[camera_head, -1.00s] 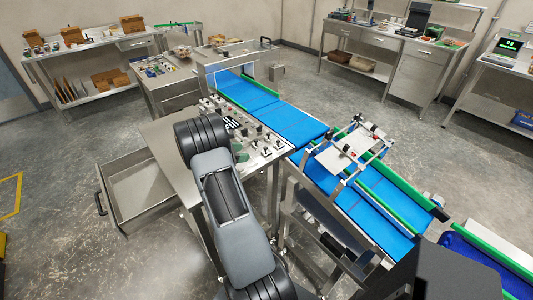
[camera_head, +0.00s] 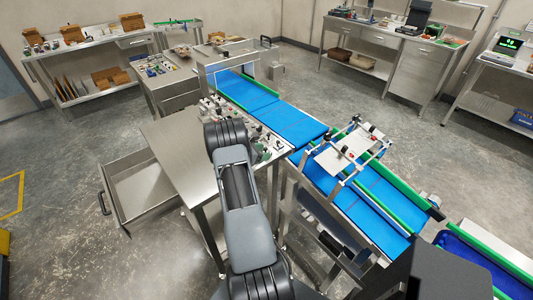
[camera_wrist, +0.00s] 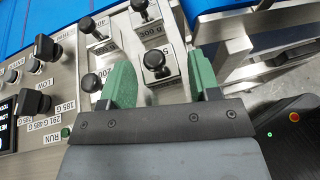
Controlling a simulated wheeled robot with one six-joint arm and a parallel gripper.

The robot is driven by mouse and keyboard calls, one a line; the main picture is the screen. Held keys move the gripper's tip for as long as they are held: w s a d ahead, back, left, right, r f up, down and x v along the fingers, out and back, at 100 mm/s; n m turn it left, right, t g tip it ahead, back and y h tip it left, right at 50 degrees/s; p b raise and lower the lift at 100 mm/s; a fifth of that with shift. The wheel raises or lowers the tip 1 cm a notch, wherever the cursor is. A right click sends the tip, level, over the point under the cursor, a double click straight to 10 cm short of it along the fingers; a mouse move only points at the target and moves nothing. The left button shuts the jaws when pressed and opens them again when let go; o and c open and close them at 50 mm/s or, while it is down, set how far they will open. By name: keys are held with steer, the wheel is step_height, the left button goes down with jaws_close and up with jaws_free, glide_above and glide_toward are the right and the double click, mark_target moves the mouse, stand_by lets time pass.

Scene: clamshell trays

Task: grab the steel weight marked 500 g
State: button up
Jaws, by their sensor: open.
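In the wrist view, a steel weight with a black knob (camera_wrist: 155,63) stands between the two green finger pads of my gripper (camera_wrist: 163,78). Its label is mostly hidden, so I cannot read its mark. The jaws are open, one pad on each side of the weight; I cannot tell whether either pad touches it. Behind it is a weight labelled 300 g (camera_wrist: 150,29). To the left are another knobbed weight (camera_wrist: 92,27) and one more knob (camera_wrist: 90,82).
A control panel with several black knobs (camera_wrist: 35,103) lies left of the weights. A blue conveyor belt (camera_head: 300,125) runs along the right of the steel bench (camera_head: 185,150). A drawer (camera_head: 145,190) stands open at the bench's left.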

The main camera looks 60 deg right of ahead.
steer(key=c, duration=0.9)
steer(key=shift+c, duration=0.6)
steer(key=shift+d+r, duration=0.1)
steer(key=shift+r, duration=0.05)
